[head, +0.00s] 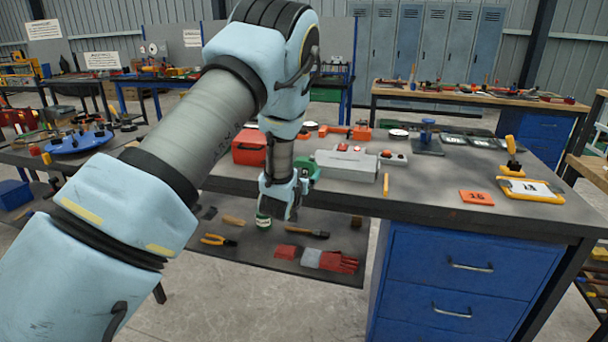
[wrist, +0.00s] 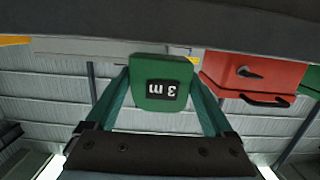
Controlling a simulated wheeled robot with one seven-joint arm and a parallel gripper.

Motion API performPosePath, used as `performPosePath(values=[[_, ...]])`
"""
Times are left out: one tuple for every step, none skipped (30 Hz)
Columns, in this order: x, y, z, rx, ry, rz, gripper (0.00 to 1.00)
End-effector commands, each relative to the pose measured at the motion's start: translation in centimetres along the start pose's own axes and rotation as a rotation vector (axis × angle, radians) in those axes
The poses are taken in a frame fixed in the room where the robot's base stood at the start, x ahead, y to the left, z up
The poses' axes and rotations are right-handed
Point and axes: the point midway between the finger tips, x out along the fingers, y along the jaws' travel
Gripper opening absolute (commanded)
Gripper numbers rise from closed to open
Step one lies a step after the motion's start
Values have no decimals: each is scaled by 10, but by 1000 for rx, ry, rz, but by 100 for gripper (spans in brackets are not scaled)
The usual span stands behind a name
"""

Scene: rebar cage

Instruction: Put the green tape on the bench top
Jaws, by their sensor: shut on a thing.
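The green tape (wrist: 161,92), marked "3 m", shows upside down in the wrist view. It sits between the two teal fingers of my gripper (wrist: 160,82), which is shut on it. In the head view my gripper (head: 307,172) is at the near edge of the bench top (head: 430,190), to the left of the grey toolbox. Only a green patch shows there, partly hidden by my wrist, and I cannot tell tape from fingers or whether the tape touches the bench.
A red toolbox (head: 249,148) stands left of my gripper, a grey toolbox (head: 347,165) right of it. An orange card (head: 476,198) and a yellow clipboard (head: 530,190) lie farther right. Gloves (head: 338,261) lie on the lower shelf.

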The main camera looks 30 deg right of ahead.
Motion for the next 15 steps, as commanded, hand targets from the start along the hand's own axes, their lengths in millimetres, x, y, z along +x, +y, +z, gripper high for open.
performPosePath(values=[[1, 0, 4, 1, -1, 0, 13], [1, 0, 7, 0, -1, -1, 13], [1, 0, 9, 0, 1, 0, 13], [2, 0, 10, 0, 2, 0, 13], [2, 0, 11, 0, 3, 0, 13], [2, 0, 11, 0, 3, 0, 13], [2, 0, 11, 0, 4, 0, 13], [2, 0, 11, 0, 4, 0, 13], [2, 0, 11, 0, 4, 0, 13], [2, 0, 11, 0, 3, 0, 13], [2, 0, 11, 0, 3, 0, 13], [2, 0, 12, 0, 3, 0, 13], [2, 0, 12, 0, 3, 0, 13], [2, 0, 14, 0, 3, 0, 13], [2, 0, 15, 0, 3, 0, 13]])
